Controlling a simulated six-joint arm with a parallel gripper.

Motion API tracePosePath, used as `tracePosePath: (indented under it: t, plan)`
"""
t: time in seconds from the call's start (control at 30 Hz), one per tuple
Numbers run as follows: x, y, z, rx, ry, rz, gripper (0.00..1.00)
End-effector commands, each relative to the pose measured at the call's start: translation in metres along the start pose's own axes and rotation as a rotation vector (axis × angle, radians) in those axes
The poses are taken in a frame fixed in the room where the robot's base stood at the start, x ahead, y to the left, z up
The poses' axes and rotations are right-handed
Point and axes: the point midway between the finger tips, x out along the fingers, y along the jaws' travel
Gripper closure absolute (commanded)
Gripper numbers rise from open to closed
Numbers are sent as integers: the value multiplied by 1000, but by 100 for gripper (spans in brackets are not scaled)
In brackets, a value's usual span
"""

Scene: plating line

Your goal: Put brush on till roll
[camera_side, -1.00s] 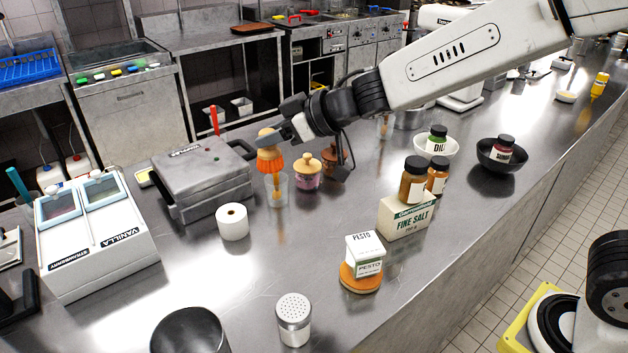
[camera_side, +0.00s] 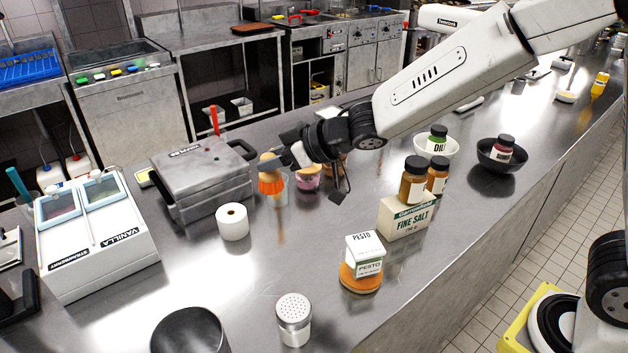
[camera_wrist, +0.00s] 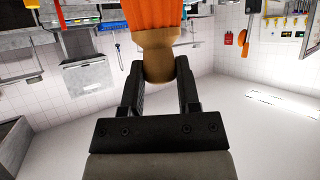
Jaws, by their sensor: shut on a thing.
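The brush has a pale wooden knob (camera_side: 269,166) and orange bristles (camera_side: 271,185) that point down. My gripper (camera_side: 284,160) is shut on the knob. In the wrist view my gripper's fingers (camera_wrist: 160,88) stand on both sides of the knob (camera_wrist: 158,58), with the orange bristles (camera_wrist: 130,13) beyond. The till roll (camera_side: 233,222) is a white paper roll standing upright on the steel counter, its core hole facing up. The brush is apart from it, to its right and farther back.
A clear glass (camera_side: 286,192) is partly hidden by the brush. A grey press (camera_side: 203,177) stands behind the till roll. The counter (camera_side: 225,295) is clear in front of the roll. A pesto box (camera_side: 365,252) stands farther right.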

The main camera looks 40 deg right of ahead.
Motion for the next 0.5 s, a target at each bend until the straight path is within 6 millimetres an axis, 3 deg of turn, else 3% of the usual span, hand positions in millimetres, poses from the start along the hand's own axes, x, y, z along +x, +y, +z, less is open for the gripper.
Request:
tracePosePath:
  t: [0.5]
  plan:
    - [62,17,-4,0,0,-1,100]
